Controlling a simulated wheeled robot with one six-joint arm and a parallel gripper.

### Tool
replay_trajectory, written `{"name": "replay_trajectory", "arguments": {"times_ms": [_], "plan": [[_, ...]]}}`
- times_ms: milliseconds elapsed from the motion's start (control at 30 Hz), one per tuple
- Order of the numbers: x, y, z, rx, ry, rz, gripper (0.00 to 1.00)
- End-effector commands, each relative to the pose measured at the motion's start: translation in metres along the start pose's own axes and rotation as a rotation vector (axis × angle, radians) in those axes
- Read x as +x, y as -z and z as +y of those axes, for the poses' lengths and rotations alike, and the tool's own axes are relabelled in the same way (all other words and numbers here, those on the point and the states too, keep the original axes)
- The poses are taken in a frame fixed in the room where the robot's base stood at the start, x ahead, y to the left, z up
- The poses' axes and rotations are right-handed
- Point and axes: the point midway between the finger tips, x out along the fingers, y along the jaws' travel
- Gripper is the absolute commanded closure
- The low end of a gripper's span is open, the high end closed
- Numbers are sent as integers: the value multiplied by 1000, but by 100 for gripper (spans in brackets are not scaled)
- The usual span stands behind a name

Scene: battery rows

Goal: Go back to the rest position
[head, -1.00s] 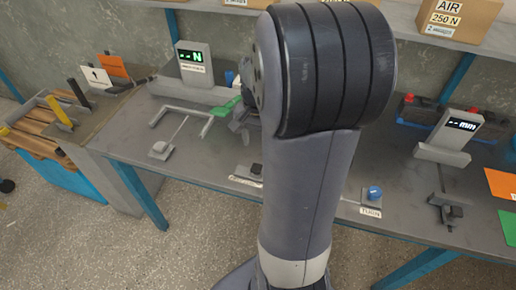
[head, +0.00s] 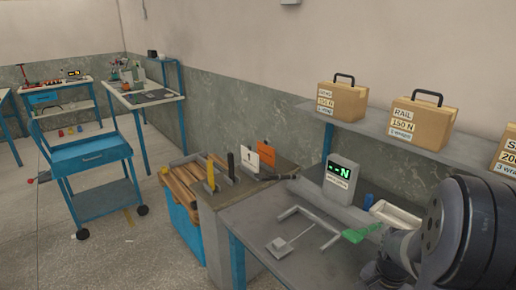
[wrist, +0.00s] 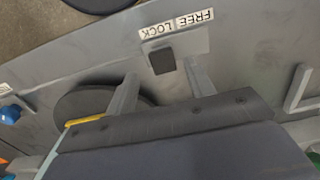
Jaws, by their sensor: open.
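My gripper (wrist: 160,72) is open in the wrist view, its two grey fingers apart with nothing held between them. A small dark block (wrist: 162,60) shows between the fingertips, on a grey plate beside a label reading FREE LOCK (wrist: 177,22). I cannot tell how far the fingers are above it. In the head view my arm fills the lower right corner, and the gripper's fingers cannot be made out there.
The grey bench (head: 240,215) carries a display (head: 341,182), a U-shaped bar (head: 303,212) and a green handle (head: 360,234). A shelf (head: 385,138) with boxes (head: 423,122) is above. A blue cart (head: 92,153) stands left on open floor.

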Motion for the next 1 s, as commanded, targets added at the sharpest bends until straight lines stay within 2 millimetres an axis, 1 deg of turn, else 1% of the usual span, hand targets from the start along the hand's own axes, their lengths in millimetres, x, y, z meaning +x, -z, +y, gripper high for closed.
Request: {"name": "replay_trajectory", "arguments": {"times_ms": [33,200,333,733,867,1000], "plan": [[9,-1,0,0,-2,-4,49],[25,0,-1,-1,0,-1,49],[22,0,-9,-2,1,2,49],[23,-1,-10,-2,0,-1,49],[24,-8,-9,-11,-2,-10,49],[28,-22,-9,-31,-6,-30,49]]}}
